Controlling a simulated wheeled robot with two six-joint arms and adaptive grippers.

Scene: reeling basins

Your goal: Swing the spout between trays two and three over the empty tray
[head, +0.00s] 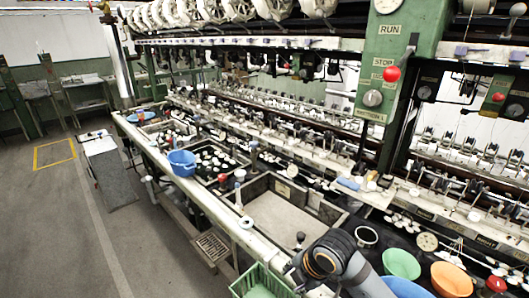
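The empty tray (268,213) is a dark-rimmed basin with a bare pale grey bottom, in the middle of the head view. A tray holding dark water and pale pieces (209,153) lies beyond it to the left. Between these two trays stands a slim upright fitting with a pale top (239,184), which may be the spout; its outlet direction is too small to tell. My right gripper (303,268) is at the near right end of the empty tray, apart from that fitting. Its dark wrist hides the fingers, so its opening cannot be told. My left gripper is out of view.
A blue basin (182,164) sits on the counter's left edge. A green crate (262,284) and green and orange bowls (451,279) are near the bottom. The reeling machine with its green control post (398,60) stands behind. The left floor is mostly clear.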

